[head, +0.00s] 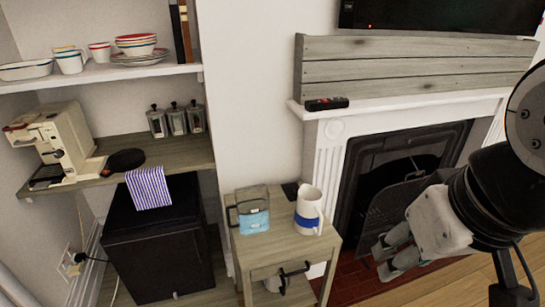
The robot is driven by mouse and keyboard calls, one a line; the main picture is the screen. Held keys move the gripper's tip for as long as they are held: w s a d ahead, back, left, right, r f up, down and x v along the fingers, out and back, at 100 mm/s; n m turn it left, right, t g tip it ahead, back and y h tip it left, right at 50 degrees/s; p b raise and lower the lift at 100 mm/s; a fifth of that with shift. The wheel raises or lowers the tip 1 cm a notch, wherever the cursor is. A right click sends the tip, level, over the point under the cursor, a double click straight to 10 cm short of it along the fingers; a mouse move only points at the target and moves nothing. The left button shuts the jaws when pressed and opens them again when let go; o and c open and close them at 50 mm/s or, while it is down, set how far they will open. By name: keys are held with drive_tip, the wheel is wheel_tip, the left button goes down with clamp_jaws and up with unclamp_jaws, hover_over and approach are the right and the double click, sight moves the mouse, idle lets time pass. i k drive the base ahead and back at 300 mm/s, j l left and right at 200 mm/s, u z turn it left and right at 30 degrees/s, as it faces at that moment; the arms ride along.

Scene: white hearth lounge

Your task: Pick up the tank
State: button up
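The tank (250,212) looks like a clear box with pale blue contents, a grey top part and a dark handle on its left side. It stands upright on the small wooden side table (275,246), left of a white jug. My gripper (382,260) is at the right of the head view, in front of the fireplace, pointing left and down. It is well to the right of the tank and apart from it. Its two fingers show a gap with nothing between them, so it looks open and empty.
The white jug with a blue band (309,211) stands close to the tank's right. A dark flat item (290,189) lies behind them. A black fridge (160,245) is at left, below a coffee machine (57,143). The fireplace mantel (400,106) rises behind my arm.

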sight(251, 206)
drive_tip(key=j+z, duration=0.15)
drive_tip(key=j, duration=0.35)
drive_tip(key=j+z, duration=0.1)
drive_tip(key=j, duration=0.4)
drive_tip(key=k+j+z, duration=0.15)
drive_tip(key=j, duration=0.3)
drive_tip(key=j+z, duration=0.1)
drive_tip(key=j, duration=0.4)
drive_tip(key=k+j+z, duration=0.15)
drive_tip(key=j, duration=0.35)
drive_tip(key=k+j+z, duration=0.15)
drive_tip(key=j, duration=0.3)
